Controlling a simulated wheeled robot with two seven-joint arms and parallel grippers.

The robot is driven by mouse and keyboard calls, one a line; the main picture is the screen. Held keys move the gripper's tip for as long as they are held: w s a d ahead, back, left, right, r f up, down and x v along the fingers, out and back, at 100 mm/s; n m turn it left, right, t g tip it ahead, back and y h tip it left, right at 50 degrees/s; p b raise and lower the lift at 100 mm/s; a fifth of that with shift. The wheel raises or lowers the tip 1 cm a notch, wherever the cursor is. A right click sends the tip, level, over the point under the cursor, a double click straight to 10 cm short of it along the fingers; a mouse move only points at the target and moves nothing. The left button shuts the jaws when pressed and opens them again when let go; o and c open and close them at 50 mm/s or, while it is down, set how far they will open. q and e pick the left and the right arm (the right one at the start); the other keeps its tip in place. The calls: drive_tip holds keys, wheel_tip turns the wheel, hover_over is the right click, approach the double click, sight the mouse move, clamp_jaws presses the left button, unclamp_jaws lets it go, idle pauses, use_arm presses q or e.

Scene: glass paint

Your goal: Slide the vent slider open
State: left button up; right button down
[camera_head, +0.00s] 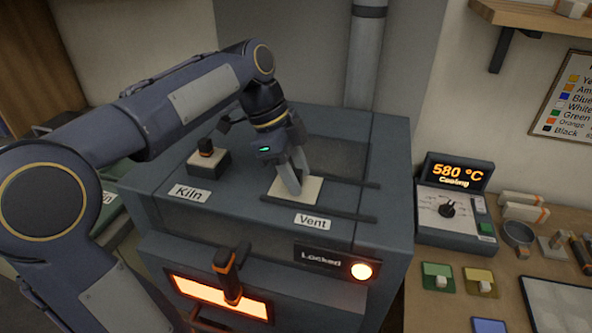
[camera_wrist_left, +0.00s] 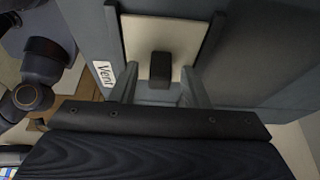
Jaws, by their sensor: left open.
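The vent slider (camera_head: 312,188) is a pale square plate between two dark rails on top of the kiln, behind the "Vent" label (camera_head: 312,221). In the left wrist view the pale plate (camera_wrist_left: 135,42) carries a dark upright knob (camera_wrist_left: 160,68). My left gripper (camera_head: 294,188) points down over the plate and hides the knob in the head view. In the left wrist view its fingers (camera_wrist_left: 160,80) are apart, one on each side of the knob, with a gap showing on both sides. My right gripper is not in view.
A dark knob block (camera_head: 208,159) stands by the "Kiln" label. A controller (camera_head: 456,200) reads 580 °C, Cooling.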

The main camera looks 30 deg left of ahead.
use_arm(q)
clamp_jaws()
drive_tip(key=d, duration=0.2)
drive_tip(key=w+d, duration=0.1)
drive_tip(key=d, duration=0.4)
drive_tip(key=shift+w+d+r, duration=0.1)
drive_tip(key=shift+w+d, duration=0.25)
drive_tip(key=shift+w, duration=0.05)
drive_tip(key=shift+d, duration=0.2)
unclamp_jaws()
drive_tip(key=shift+w+d, duration=0.1)
drive_tip(key=shift+d, duration=0.05)
drive_tip(key=v, duration=0.7)
drive_tip(key=shift+a+r, duration=0.25)
drive_tip(key=shift+r, duration=0.05)
